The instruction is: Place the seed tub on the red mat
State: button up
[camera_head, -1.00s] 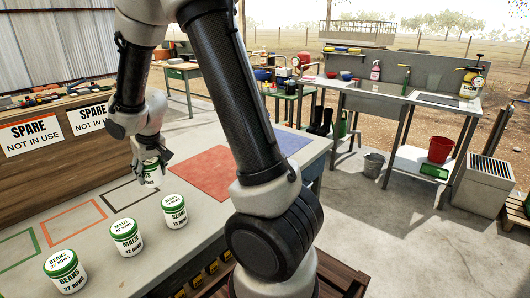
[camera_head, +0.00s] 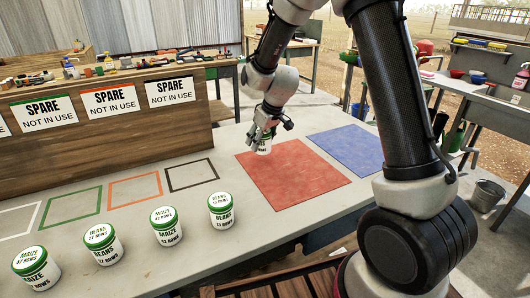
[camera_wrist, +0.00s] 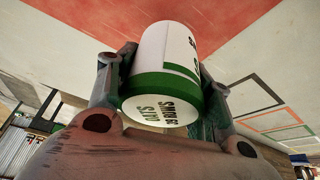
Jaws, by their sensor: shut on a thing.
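My gripper (camera_head: 265,140) is shut on a white tub with a green lid (camera_head: 264,149). In the wrist view the held tub (camera_wrist: 167,55) sits between both fingers, and its lid (camera_wrist: 160,111) appears to read OATS with a row number. In the head view the tub overlaps the back left edge of the red mat (camera_head: 300,182). I cannot tell its exact height above the surface. The mat's visible area is bare. It also shows in the wrist view (camera_wrist: 90,22) beyond the tub.
A blue mat (camera_head: 347,148) lies right of the red one. Several tubs stand along the front edge, the nearest being a beans tub (camera_head: 222,210). A black outlined square (camera_head: 190,175) and other coloured outlines are empty. A wooden partition with spare signs (camera_head: 108,99) stands behind.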

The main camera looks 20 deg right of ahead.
aim_at(260, 149)
jog(key=shift+f, duration=2)
jog(key=shift+f, duration=0.15)
jog(key=o, duration=1.1)
